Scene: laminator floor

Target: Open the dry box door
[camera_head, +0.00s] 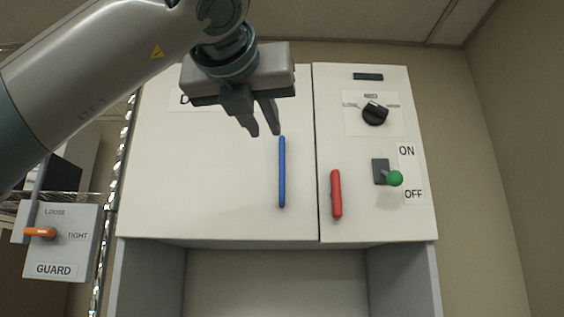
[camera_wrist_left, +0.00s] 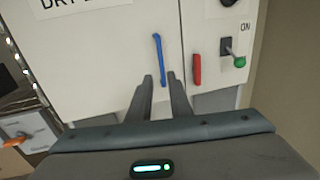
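The dry box door (camera_head: 215,185) is a wide white panel with a partly hidden label at its upper left, and it looks closed. A vertical blue bar handle (camera_head: 282,172) is on the right part of the door. My left gripper (camera_head: 265,131) is in front of the door, its fingertips just above and left of the handle's top in the head view. The fingers are apart with nothing between them. In the left wrist view the blue handle (camera_wrist_left: 159,62) shows beyond the fingertips (camera_wrist_left: 159,78), apart from them. My right gripper is not in view.
Right of the door, a narrower white panel (camera_head: 350,90) carries a red handle (camera_head: 336,194), a black knob (camera_head: 375,113) and a green-tipped ON/OFF lever (camera_head: 395,178). A GUARD box (camera_head: 60,255) with an orange lever (camera_head: 40,232) is at lower left. An open recess (camera_head: 260,285) lies below the door.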

